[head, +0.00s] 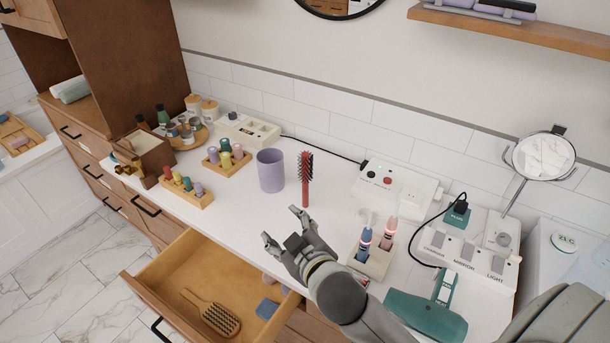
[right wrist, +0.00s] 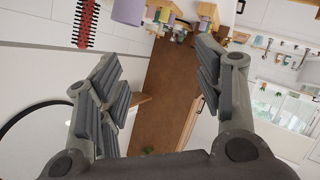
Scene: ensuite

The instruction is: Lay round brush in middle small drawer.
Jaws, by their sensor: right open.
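The round brush (head: 306,178), red with dark bristles, stands upright on the white counter just right of the lilac cup (head: 271,170). It also shows at the upper left of the right wrist view (right wrist: 86,24). My right gripper (head: 284,227) is open and empty, over the counter's front edge near the open drawer, below and apart from the brush in the head view. An open wooden drawer (head: 165,262) holds a wooden paddle brush (head: 213,314) and a blue-grey item (head: 267,308). Its right part is hidden by my arm. My left gripper is not in view.
A holder with two electric toothbrushes (head: 372,258) and a teal hair dryer (head: 428,312) lie right of my arm. A white power box (head: 395,187) stands behind. Small bottle racks (head: 226,160) and a wooden box (head: 143,155) fill the left counter.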

